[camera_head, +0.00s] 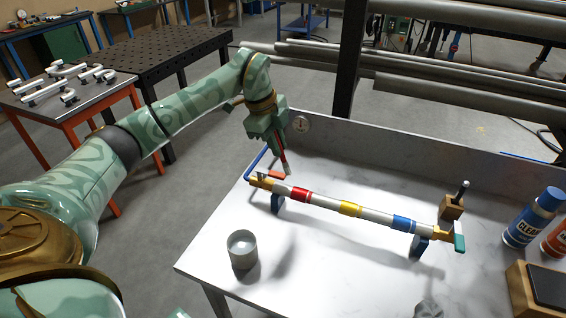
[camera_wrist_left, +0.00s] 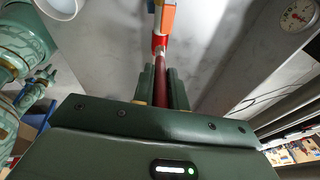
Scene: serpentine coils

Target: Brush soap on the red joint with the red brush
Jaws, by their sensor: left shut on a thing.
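My left gripper (camera_head: 277,138) is shut on the red brush (camera_head: 284,157), which points downward with a pale tip. The brush's dark red handle also shows between the fingers in the left wrist view (camera_wrist_left: 165,88). The red joint (camera_head: 301,194) is a band on the white pipe (camera_head: 327,202), just right of and below the brush tip in the head view. The tip appears apart from the joint; its exact height above the pipe is hard to tell. A grey open cup (camera_head: 242,250) stands at the table's front left; its contents are unclear. My right gripper is not in view.
The pipe also has a yellow joint (camera_head: 350,209) and a blue joint (camera_head: 403,223), and rests on blue supports. A wooden block (camera_head: 452,208) with a dark handle, and a blue-capped bottle (camera_head: 533,217), stand at the right. A gauge (camera_head: 301,123) is on the back wall.

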